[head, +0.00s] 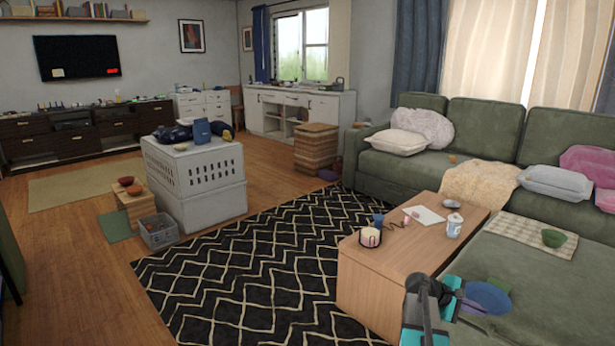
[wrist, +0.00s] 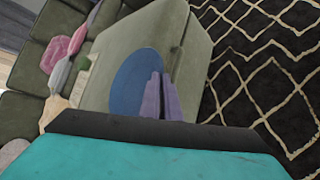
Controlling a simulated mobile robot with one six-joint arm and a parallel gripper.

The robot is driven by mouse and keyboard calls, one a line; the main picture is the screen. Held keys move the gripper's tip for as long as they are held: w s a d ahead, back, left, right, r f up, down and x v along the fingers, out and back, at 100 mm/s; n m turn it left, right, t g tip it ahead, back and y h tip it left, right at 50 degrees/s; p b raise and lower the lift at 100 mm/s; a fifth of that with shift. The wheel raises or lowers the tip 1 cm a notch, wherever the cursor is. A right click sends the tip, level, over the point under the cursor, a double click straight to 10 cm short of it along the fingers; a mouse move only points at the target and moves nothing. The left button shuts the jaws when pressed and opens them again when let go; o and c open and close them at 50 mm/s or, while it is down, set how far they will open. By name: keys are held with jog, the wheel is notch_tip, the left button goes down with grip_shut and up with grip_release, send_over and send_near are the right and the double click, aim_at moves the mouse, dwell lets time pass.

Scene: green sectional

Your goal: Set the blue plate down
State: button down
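The blue plate (head: 487,297) is at the lower right of the head view, in front of the green sofa's chaise seat. In the wrist view the plate (wrist: 131,88) shows as a blue oval against the green seat. My gripper (head: 466,301) has a teal body and lavender fingers. In the wrist view its fingers (wrist: 161,97) are close together and overlap the plate's right edge; they appear shut on the rim. The gap between plate and seat cannot be judged. The fingers hide part of the plate.
A wooden coffee table (head: 385,267) stands left of the gripper, carrying a candle, a mug and a white jar. A green bowl (head: 554,238) sits on a checked cloth (head: 519,232) on the sofa. Bare chaise seat (head: 560,300) lies right of the plate. A black patterned rug (head: 250,270) covers the floor.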

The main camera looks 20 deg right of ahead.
jog(key=w+a+r+n+t, duration=0.2)
jog(key=w+a+r, duration=0.2)
jog(key=w+a, duration=0.45)
jog(key=w+a+r+n+t, duration=0.3)
jog(key=w+a, duration=0.5)
jog(key=a, duration=0.1)
jog(key=w+a+r+n+t, duration=0.2)
jog(key=w+a+r, duration=0.2)
jog(key=w+a, duration=0.45)
jog(key=w+a+r+n+t+y, duration=0.3)
jog(key=a+r+n, duration=0.1)
jog(key=a, duration=0.6)
jog(key=w+a+r+n+t+y, duration=0.2)
jog(key=w+a+r+n+t, duration=0.15)
jog(key=a, duration=0.75)
jog(key=w+a+r+n+t+y, duration=0.2)
jog(key=a+r+n+y, duration=0.15)
jog(key=a, duration=0.65)
jog(key=a+r+n+y+p, duration=0.1)
jog(key=r+n+p, duration=0.1)
jog(key=r+p, duration=0.8)
jog(key=w+a+r+n+y+p, duration=0.1)
jog(key=a+r+y+p, duration=0.1)
jog(key=r+p, duration=0.8)
jog(key=shift+r+n+t, duration=0.35)
jog(key=shift+r+n, duration=0.05)
jog(key=shift+r, duration=0.55)
jog(key=shift+a, duration=0.2)
